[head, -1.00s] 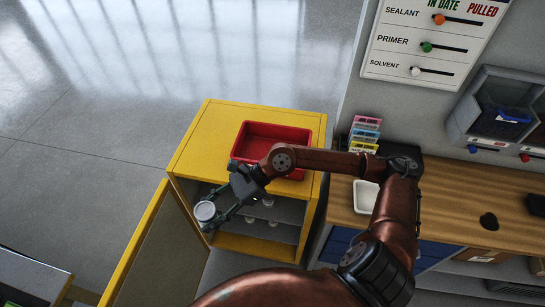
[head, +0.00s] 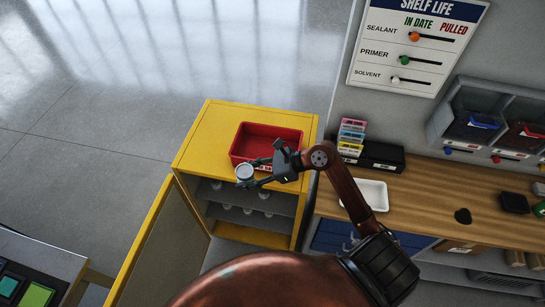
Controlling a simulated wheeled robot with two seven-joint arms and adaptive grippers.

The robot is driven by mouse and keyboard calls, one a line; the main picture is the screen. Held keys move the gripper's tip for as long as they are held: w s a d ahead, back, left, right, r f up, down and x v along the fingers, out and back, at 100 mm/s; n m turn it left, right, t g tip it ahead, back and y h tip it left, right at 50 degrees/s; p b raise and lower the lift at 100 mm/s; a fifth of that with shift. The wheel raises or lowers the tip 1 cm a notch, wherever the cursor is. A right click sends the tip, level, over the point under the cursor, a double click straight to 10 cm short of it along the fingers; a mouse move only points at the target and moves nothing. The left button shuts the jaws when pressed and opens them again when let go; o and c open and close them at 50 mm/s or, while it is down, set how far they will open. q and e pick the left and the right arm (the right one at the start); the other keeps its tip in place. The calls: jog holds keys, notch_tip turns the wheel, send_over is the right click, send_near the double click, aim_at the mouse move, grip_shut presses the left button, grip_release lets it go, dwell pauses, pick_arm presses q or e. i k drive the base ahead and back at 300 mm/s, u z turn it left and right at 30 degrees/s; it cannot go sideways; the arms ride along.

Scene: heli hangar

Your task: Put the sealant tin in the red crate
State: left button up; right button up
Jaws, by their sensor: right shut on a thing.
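The sealant tin (head: 245,173), a small tin with a pale round top, is held between the fingertips of my right gripper (head: 256,173). The gripper is shut on it at the front left of the red crate. The red crate (head: 270,130) sits on top of the yellow cabinet (head: 209,128) and its visible inside looks empty. In this view the tin overlaps the cabinet's front edge, just outside the crate's near left corner. Its exact height above the cabinet top is hard to tell. My left gripper is not in view.
The yellow cabinet's door (head: 140,250) stands open, showing grey shelves with several small pale-topped items. To the right, a wooden bench (head: 430,195) holds a white tray (head: 370,195) and stacked coloured boxes (head: 351,138). A shelf life board (head: 415,45) hangs on the wall.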

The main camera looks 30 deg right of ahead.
aim_at(267, 149)
jog(key=z, duration=0.4)
jog(key=k, duration=0.5)
jog(key=z, duration=0.65)
jog(key=i, duration=1.2)
jog(key=u, duration=0.65)
